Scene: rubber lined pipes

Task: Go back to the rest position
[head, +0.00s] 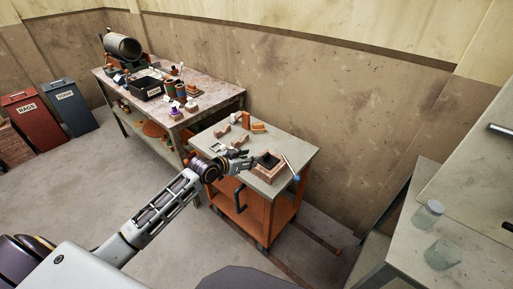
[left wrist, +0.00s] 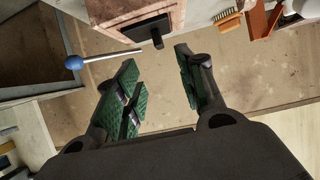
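My left gripper (head: 242,162) is over the left front part of the small orange cart (head: 236,202), close to the left side of a square brick-coloured box (head: 267,162). In the left wrist view my left gripper (left wrist: 156,68) has its two green-padded fingers apart, with nothing held between them. A thin rod with a blue ball end (head: 296,177) lies at the cart's right edge; its blue ball (left wrist: 73,62) also shows in the left wrist view, left of the fingers. My right gripper is not in view.
Brick-like and orange pieces (head: 257,128) lie at the back of the cart top. A workbench (head: 215,97) with a dark pipe (head: 122,47) and a black tray (head: 147,88) stands behind left. A table with glass jars (head: 428,213) is at right.

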